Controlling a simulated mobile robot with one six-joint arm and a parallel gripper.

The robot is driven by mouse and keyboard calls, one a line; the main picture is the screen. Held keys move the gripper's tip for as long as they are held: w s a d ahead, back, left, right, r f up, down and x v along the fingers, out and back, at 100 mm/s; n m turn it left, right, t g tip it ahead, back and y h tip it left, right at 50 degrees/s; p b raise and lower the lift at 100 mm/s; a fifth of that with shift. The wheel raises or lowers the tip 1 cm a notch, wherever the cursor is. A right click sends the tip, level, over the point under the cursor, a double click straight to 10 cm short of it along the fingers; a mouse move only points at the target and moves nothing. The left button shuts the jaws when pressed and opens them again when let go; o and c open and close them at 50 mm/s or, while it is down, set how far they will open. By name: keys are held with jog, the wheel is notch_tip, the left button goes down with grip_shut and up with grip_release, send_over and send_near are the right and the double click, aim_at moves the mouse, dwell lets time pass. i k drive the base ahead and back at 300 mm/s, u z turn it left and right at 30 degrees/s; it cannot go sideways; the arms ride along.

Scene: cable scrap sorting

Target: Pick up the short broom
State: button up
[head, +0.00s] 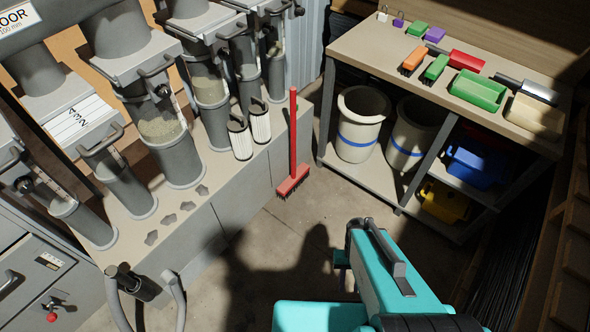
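The short broom (293,140) stands upright on the concrete floor in the head view, near the middle of the picture. It has a straight red stick and a wide red head (293,181) with dark bristles resting on the floor. It stands close to the front of the grey bench, at the bench's right end; whether the stick touches the bench I cannot tell. Nothing covers the broom. Teal parts, apparently my own, fill the bottom centre, with clear floor between them and the broom. I cannot make out my gripper's fingers anywhere.
The grey bench (228,205) with several grey tubes runs along the left. At right, a worktable (375,50) carries hand brushes and dustpans; a white bucket (360,125) stands on its lower shelf. Blue (475,163) and yellow (443,202) bins sit under it. Floor (300,220) before the broom is free.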

aim_at(299, 173)
jog(key=i, duration=0.9)
jog(key=z, duration=0.2)
jog(key=k, duration=0.2)
jog(key=u, duration=3.2)
jog(key=i, duration=0.2)
jog(key=u, duration=0.3)
